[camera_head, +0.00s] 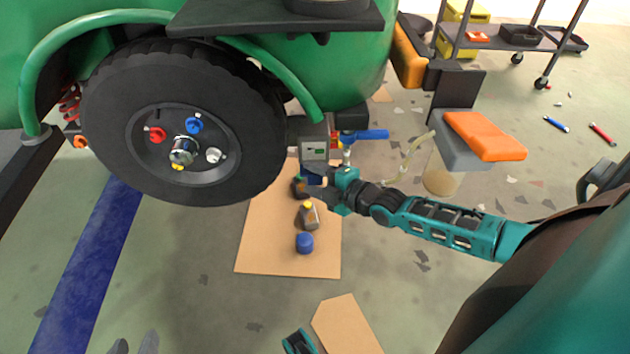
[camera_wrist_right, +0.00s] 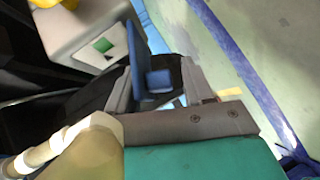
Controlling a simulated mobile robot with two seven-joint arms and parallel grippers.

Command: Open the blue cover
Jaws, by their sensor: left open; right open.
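In the head view a patch of the blue cover (camera_head: 312,180) shows below the grey box (camera_head: 314,148), partly hidden by my right gripper. My right gripper (camera_head: 314,187) is open at the cover; in the wrist view its fingers (camera_wrist_right: 158,88) stand either side of the blue part. I cannot tell whether they touch it. My left gripper (camera_head: 135,346) shows only grey fingertips, apart and empty, at the bottom edge.
A green vehicle with a large black wheel (camera_head: 180,75) fills the upper left. Bottles and a blue-capped container (camera_head: 304,243) stand on a cardboard sheet (camera_head: 270,262) below my right gripper. Open floor lies at lower left.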

